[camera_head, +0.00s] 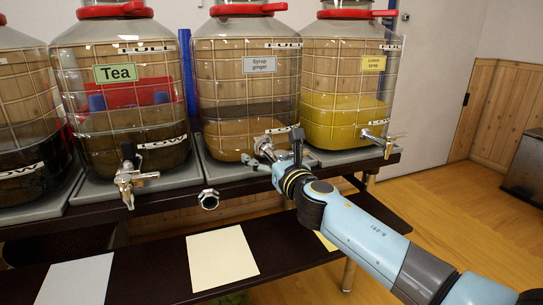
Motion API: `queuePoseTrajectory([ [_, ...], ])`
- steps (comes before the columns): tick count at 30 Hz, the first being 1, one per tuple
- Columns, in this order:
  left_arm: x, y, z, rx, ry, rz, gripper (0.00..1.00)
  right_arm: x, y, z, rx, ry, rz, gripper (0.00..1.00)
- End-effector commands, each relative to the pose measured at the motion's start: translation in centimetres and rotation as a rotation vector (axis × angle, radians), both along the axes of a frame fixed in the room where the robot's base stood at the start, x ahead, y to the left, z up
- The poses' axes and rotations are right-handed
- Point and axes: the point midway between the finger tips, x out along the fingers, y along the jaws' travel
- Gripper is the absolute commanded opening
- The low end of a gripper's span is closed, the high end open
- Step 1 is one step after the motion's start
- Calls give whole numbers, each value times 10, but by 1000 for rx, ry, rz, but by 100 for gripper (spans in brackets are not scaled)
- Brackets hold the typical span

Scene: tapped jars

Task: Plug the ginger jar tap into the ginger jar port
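The ginger jar (245,95), labelled "Syrup ginger", stands upright on the shelf in the middle of the head view. My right gripper (279,160) is at the lower right front of this jar. It appears shut on a small silver tap (252,161), the ginger jar tap, whose end sticks out to the left. The port on the jar is hidden behind the tap and gripper, so I cannot tell whether the tap is in it or only in front of it. My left gripper is not in view.
The tea jar (118,105) with its tap (128,184) stands to the left, the lemon syrup jar (345,95) with its tap (384,140) to the right. A silver ring-shaped part (208,199) shows at the shelf's front edge. Pale sheets (221,258) lie on the lower shelf.

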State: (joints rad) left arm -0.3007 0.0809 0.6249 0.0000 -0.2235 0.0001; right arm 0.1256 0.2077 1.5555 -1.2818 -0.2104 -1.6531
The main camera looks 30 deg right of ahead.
Motion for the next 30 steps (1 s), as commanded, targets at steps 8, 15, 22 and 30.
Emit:
queuePoseTrajectory([
  [8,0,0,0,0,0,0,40,0,0,0,0,0,0,100],
  [15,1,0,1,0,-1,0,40,-7,1,0,-1,1,0,100],
  [22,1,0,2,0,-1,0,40,-13,3,0,0,0,0,100],
  [30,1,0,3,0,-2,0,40,-21,5,0,1,0,0,100],
])
